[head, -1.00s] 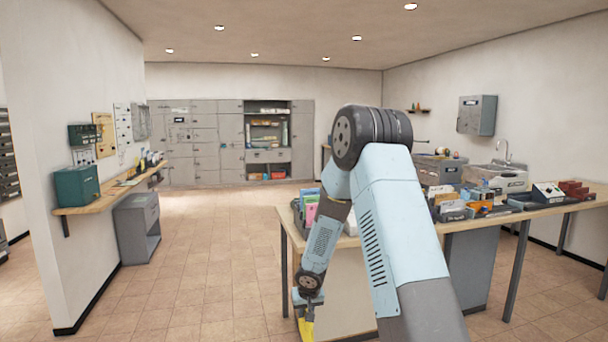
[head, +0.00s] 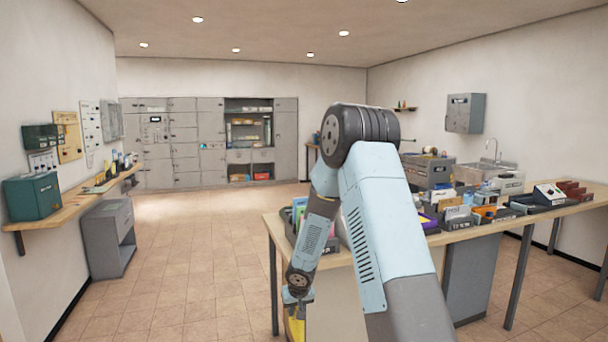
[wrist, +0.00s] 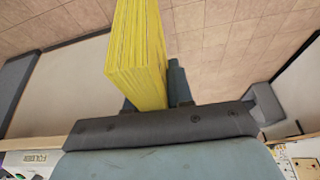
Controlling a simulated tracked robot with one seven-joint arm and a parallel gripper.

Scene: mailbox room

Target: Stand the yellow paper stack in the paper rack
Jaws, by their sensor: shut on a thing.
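The yellow paper stack (wrist: 139,45) fills the upper middle of the wrist view, held out in front of my gripper (wrist: 155,100). My gripper is shut on it; the fingers are mostly hidden behind the stack. In the head view the yellow stack (head: 296,328) hangs low beside the table's left end, cut off by the bottom edge, under my gripper (head: 297,296). A dark rack (head: 291,226) with coloured papers standing in it is at the table's left end, partly hidden by my arm. I cannot tell whether it is the paper rack.
The wooden table (head: 525,226) runs right, with trays and boxes along it. Its left end is close to my arm. A wall shelf (head: 75,205) with a green box (head: 33,197) is at the left, above a grey cabinet (head: 108,237). The tiled floor (head: 190,250) between is clear.

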